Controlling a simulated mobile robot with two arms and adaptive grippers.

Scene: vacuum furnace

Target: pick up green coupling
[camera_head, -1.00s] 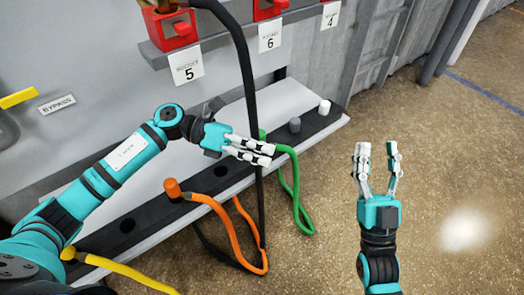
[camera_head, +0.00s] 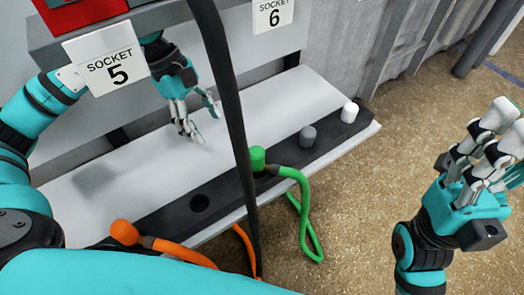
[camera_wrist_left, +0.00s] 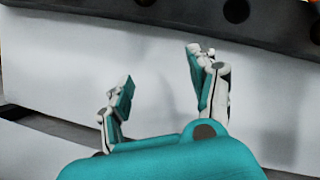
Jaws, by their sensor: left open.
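The green coupling (camera_head: 257,158) sits upright in the dark strip of the shelf, with its green hose looping down to the right. A black hanging cable passes just left of it. My left gripper (camera_head: 205,122) is open and empty over the white shelf, left of and apart from the coupling. The SOCKET 5 label hides part of its arm. In the left wrist view, its spread fingers (camera_wrist_left: 162,64) face the white shelf and the dark strip; the green coupling does not show there. My right gripper (camera_head: 507,130) is open and empty at the right, over the floor.
The dark strip (camera_head: 228,183) also holds an orange coupling (camera_head: 124,232), a grey one (camera_head: 308,136) and a white one (camera_head: 349,111), and has an empty hole. The black cable (camera_head: 232,105) hangs in front of the shelf. The labelled socket panel overhangs the shelf.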

